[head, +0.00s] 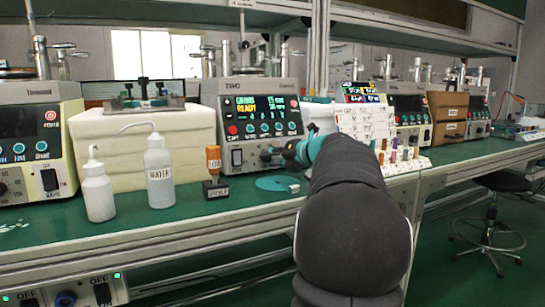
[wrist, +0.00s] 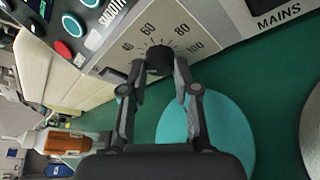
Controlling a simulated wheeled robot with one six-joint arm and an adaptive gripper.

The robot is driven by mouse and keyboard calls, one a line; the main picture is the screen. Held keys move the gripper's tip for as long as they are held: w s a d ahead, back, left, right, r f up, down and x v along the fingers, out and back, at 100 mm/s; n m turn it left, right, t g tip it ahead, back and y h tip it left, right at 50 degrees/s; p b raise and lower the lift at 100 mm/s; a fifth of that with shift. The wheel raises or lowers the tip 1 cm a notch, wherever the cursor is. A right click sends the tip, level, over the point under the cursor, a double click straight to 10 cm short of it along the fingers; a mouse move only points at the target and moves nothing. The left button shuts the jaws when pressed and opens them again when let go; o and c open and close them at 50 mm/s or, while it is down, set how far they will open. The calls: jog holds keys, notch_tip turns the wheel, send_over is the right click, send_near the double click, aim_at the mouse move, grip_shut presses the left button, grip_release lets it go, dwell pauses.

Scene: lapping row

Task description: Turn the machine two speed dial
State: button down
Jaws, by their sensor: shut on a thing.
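Machine two (head: 238,112), a light grey unit marked TWO with a lit screen, stands on the green bench in the head view. Its speed dial (wrist: 159,58) is a black knob on the lower front panel, with a scale reading 40, 60, 80 and 100 around it in the wrist view. My gripper (wrist: 159,70) is shut on the dial, one finger on each side of it. In the head view my gripper (head: 272,154) reaches the lower front of the machine from the right, and my arm hides part of the bench. The knob's pointer cannot be made out.
A teal disc (head: 275,183) lies on the bench below the dial. A white card stand (head: 362,122) and small coloured bottles (head: 404,155) are to the right.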

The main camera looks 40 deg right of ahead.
jog(key=shift+d+m+t+y+p, duration=0.1)
jog(key=shift+m+t+y+p, duration=0.25)
jog(key=shift+m+p, duration=0.45)
jog(key=shift+f+m+t+y, duration=0.2)
jog(key=shift+m+t, duration=0.25)
jog(key=shift+m, duration=0.35)
jog(key=c, duration=0.9)
grip_release()
jog(key=shift+o, duration=0.2)
jog(key=shift+s, duration=0.15)
jog(key=v, duration=1.1)
jog(key=shift+s+d+r, duration=0.15)
jog(key=shift+s, duration=0.2)
